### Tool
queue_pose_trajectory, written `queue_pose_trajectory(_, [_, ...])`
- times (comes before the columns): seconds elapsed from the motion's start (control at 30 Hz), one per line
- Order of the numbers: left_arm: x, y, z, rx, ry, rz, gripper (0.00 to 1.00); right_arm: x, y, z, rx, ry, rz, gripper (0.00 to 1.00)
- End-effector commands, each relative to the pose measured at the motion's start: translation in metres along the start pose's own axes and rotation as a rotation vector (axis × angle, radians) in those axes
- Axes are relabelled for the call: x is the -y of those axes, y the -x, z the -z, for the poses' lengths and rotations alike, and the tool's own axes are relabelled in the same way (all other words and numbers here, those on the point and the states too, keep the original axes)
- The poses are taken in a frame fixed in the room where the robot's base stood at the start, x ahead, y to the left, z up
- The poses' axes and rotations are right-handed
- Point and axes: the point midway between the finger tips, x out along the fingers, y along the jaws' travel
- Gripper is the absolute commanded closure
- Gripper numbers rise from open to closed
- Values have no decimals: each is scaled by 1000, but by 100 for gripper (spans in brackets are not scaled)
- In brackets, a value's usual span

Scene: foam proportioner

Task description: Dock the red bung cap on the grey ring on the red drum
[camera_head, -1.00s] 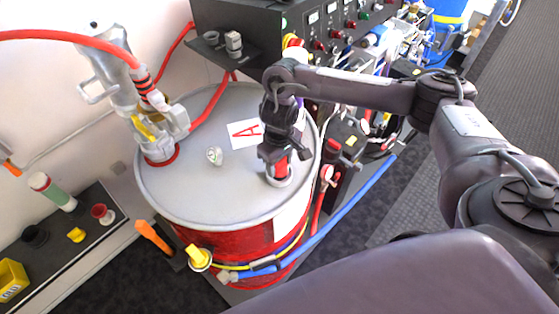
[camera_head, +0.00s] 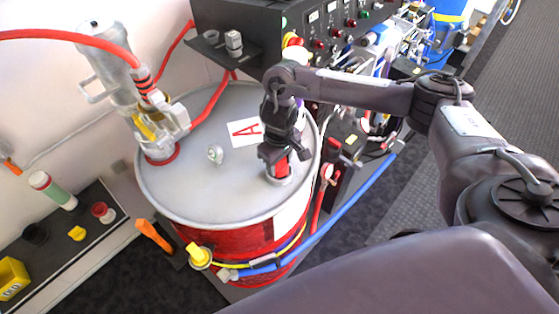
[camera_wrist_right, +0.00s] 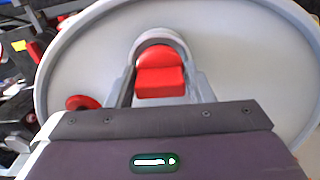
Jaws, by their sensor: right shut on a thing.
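The red drum (camera_head: 245,243) stands in the middle of the head view with a grey lid (camera_head: 195,195). My right gripper (camera_head: 281,164) points down over the right part of the lid. It is shut on the red bung cap (camera_head: 283,166), which also shows between the fingers in the right wrist view (camera_wrist_right: 160,80). The grey ring (camera_head: 278,180) is on the lid right under the cap. In the wrist view the ring (camera_wrist_right: 160,37) curves around the cap's far side. Whether the cap is fully seated cannot be told. My left gripper is not in view.
A pump with a red hose (camera_head: 150,110) stands on the lid's left. A black control panel (camera_head: 270,30) stands behind. A dark shelf (camera_head: 60,245) holds small parts at left.

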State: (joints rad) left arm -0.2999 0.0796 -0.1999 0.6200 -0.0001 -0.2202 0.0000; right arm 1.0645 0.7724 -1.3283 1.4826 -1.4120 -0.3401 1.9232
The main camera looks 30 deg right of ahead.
Motion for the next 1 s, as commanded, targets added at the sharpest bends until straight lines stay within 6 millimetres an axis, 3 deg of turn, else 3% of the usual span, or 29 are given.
queue_pose_trajectory(0.5, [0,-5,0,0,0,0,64,0,-11,0,-1,1,0,75])
queue_pose_trajectory(1.0, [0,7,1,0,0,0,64,0,-1,0,-1,1,0,75])
